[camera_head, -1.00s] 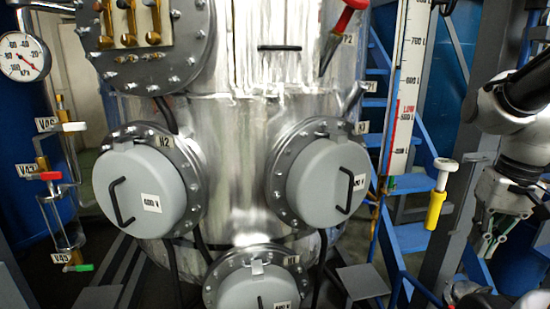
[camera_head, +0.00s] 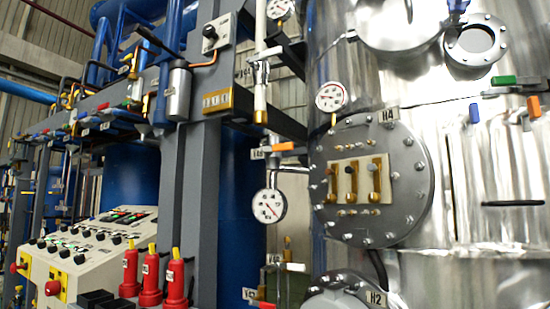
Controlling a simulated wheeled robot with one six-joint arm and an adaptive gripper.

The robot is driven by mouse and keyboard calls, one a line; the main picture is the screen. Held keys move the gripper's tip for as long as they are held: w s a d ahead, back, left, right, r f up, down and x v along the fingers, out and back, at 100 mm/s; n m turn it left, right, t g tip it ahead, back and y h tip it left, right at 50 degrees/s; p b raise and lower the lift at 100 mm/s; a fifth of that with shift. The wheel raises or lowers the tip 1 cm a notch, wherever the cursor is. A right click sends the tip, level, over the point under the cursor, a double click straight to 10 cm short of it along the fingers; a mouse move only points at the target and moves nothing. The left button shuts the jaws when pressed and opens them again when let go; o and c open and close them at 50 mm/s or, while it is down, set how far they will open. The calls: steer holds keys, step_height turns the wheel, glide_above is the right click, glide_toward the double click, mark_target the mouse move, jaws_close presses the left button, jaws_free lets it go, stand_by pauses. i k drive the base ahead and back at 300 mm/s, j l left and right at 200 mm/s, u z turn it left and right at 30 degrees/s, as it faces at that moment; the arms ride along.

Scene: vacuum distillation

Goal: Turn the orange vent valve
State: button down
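An orange valve handle (camera_head: 283,147) sits on a short pipe left of the steel vessel (camera_head: 470,175), above a round dial gauge (camera_head: 269,206). A second orange handle (camera_head: 533,106) is on the vessel at the far right, below a green handle. I cannot tell from the labels which of the two is the vent valve. Both handles look free, with nothing touching them. My gripper and arm are out of view.
A control panel (camera_head: 88,250) with buttons stands at lower left, beside several red cylinders (camera_head: 150,278). A grey steel column (camera_head: 205,170) rises left of the vessel. A round flange (camera_head: 372,180) bears brass fittings. A red handle (camera_head: 264,305) shows at the bottom edge.

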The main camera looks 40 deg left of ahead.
mark_target(287, 146)
steer(key=u, duration=1.55)
steer(key=j+u, duration=0.2)
steer(key=u, duration=0.2)
